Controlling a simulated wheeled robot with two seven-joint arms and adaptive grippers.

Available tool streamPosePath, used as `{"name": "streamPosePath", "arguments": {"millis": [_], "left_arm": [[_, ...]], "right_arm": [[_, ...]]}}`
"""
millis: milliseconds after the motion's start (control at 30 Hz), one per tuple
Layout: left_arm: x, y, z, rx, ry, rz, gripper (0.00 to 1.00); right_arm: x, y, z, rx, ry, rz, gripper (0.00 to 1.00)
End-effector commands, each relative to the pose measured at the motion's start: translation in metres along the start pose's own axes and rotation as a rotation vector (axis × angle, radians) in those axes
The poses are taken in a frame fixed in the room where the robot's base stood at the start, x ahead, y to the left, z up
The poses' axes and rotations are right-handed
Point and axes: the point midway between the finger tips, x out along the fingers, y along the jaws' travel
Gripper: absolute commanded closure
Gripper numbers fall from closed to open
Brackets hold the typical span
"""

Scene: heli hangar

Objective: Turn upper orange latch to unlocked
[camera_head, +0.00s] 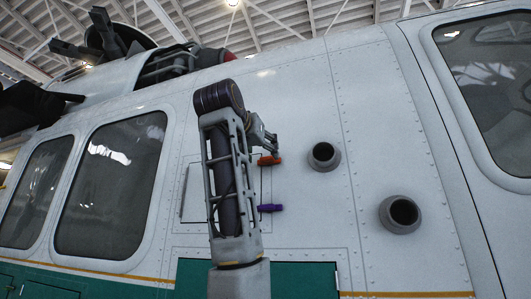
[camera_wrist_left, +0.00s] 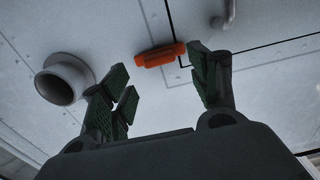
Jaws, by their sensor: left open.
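The orange latch (camera_head: 270,160) sits at the upper right edge of a black-outlined panel (camera_head: 192,190) on the white helicopter side. It lies roughly level in the head view. My left gripper (camera_head: 270,147) is just above and in front of it, partly hidden by my arm. In the left wrist view the orange latch (camera_wrist_left: 160,55) shows between the two spread dark green fingers of my left gripper (camera_wrist_left: 158,66). The gripper is open and holds nothing. I cannot tell whether a finger touches the latch. My right gripper is not in view.
A purple latch (camera_head: 271,208) is lower on the same panel edge. Two round protruding ports, an upper one (camera_head: 324,156) and a lower one (camera_head: 400,214), stand out to the right. The upper port is close to the left finger in the wrist view. Windows flank the panel.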

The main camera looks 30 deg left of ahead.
Motion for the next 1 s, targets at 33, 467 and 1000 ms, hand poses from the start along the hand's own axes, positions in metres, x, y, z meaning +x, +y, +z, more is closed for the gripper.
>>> {"name": "streamPosePath", "arguments": {"millis": [33,467,1000], "left_arm": [[0.007,0.000,-0.002,0.000,-0.002,0.000,0.39],[0.042,0.000,-0.001,0.000,-0.001,0.000,0.39],[0.043,0.000,0.000,0.000,0.000,0.000,0.65]], "right_arm": [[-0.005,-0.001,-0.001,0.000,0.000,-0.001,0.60],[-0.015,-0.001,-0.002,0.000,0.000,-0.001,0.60],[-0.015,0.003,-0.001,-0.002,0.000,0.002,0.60]]}}
